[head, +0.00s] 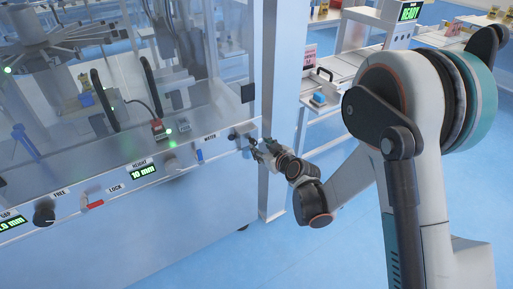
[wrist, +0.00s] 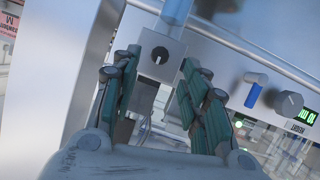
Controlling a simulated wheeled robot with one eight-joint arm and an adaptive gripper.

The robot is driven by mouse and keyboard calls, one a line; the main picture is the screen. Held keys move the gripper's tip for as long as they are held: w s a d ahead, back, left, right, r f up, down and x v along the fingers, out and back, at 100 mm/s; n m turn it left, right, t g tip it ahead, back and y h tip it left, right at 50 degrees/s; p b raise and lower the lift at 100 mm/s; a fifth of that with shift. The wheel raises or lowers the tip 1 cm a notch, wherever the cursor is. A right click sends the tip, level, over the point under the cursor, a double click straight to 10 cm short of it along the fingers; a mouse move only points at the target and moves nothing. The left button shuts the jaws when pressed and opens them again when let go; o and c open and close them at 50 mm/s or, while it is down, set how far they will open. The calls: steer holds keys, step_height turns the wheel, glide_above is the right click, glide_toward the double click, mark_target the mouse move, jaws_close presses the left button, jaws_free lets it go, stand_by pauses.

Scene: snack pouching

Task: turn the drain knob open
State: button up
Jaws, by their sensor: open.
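A small round black knob (wrist: 159,56) with a pale pointer mark sits on a square grey block, below a blue tube, in the wrist view. I take it for the drain knob, but no drain label is readable. My gripper (wrist: 152,72) is open, with one finger on each side of the block and the knob between the fingertips in the picture. I cannot tell whether the fingers touch it. In the head view my gripper (head: 260,150) is at the right end of the machine's front panel and hides part of that corner.
The panel also carries a blue lever (head: 199,156) by the WATER label, a grey knob (head: 170,163), a height display (head: 143,170), a red lever (head: 93,204) and a black knob (head: 44,212). A white post (head: 280,100) stands right beside my gripper. The blue floor (head: 240,265) in front is clear.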

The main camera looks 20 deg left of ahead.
mark_target(255, 143)
steer(key=shift+b+x, duration=0.65)
steer(key=shift+x, duration=2.05)
jaws_close()
